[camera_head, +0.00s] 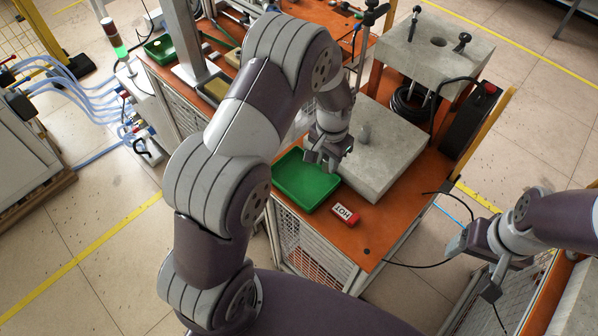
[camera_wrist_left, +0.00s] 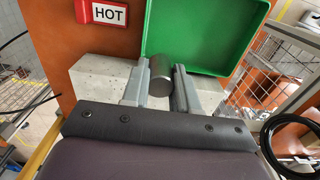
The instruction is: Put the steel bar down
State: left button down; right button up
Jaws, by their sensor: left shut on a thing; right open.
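The steel bar (camera_wrist_left: 160,76) is a short grey cylinder between the two fingers of my left gripper (camera_wrist_left: 160,88) in the left wrist view. My left gripper (camera_head: 328,158) is shut on it. In the head view the gripper is over the upper right edge of the green tray (camera_head: 304,187), and the bar cannot be made out there. The green tray (camera_wrist_left: 205,30) lies just beyond the bar in the left wrist view, and its visible floor is bare. My right gripper (camera_head: 458,243) is open and empty at the right, beyond the table edge.
A red and white HOT sign (camera_head: 345,214) lies near the tray. A black device (camera_head: 468,118) stands behind at right.

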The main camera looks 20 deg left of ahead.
pick_arm(q)
jog(key=a+f, duration=0.1)
jog(key=a, duration=0.1)
jog(key=a+f, duration=0.1)
jog(key=a, duration=0.1)
jog(key=s+a+f+p, duration=0.1)
jog(key=a, duration=0.1)
jog(key=shift+f, duration=0.1)
jog(key=shift+a+f, duration=0.15)
jog(key=shift+f, duration=0.15)
notch_tip(320, 180, down, 3)
jog(key=shift+p, duration=0.7)
jog(key=shift+w+f, duration=0.15)
jog(key=shift+f, duration=0.35)
pick_arm(e)
notch_tip(320, 180, up, 3)
jog(key=shift+s+a+r, duration=0.1)
pick_arm(q)
jog(key=shift+f, duration=0.15)
jog(key=c, duration=0.9)
grip_release()
jog(key=shift+o, duration=0.2)
